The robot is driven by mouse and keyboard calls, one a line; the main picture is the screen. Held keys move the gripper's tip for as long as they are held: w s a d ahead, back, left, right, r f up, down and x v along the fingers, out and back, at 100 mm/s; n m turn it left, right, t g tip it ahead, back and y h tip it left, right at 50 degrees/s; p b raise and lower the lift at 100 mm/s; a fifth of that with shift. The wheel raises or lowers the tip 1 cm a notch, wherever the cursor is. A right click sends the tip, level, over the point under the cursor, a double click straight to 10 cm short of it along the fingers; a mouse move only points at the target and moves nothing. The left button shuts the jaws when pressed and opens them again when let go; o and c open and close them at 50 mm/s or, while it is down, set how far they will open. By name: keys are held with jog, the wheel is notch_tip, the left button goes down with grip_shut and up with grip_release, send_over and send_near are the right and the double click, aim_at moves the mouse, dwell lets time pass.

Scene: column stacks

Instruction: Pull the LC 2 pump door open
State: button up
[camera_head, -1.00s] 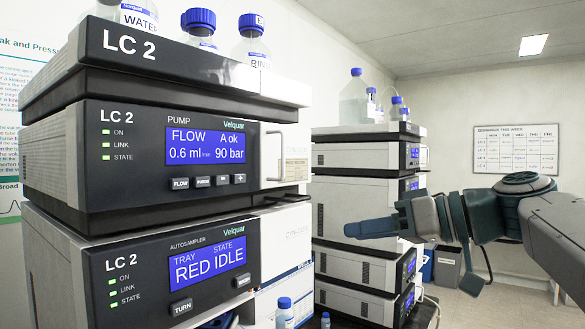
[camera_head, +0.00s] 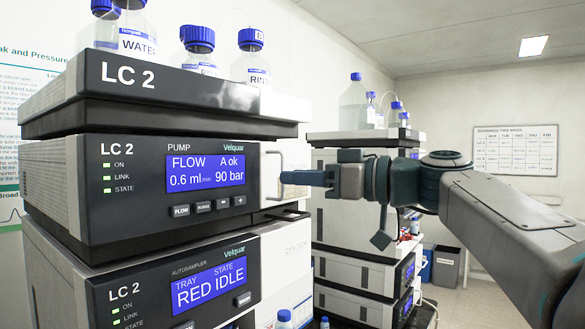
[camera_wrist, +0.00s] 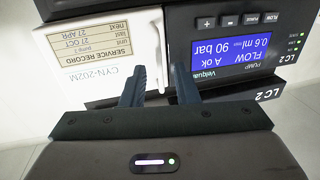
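The LC 2 pump (camera_head: 150,190) is the middle unit of the near stack, with a blue screen reading FLOW 0.6 ml and 90 bar.
The LC 2 autosampler (camera_head: 150,290) sits below the pump. Bottles (camera_head: 197,50) stand on top of the stack. A second stack (camera_head: 360,270) stands behind my arm, with a grey bin (camera_head: 446,265) on the floor at right.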

jog(key=shift+x, duration=1.1)
grip_shut()
jog(key=shift+s+d+f, duration=0.1)
jog(key=shift+f, duration=0.05)
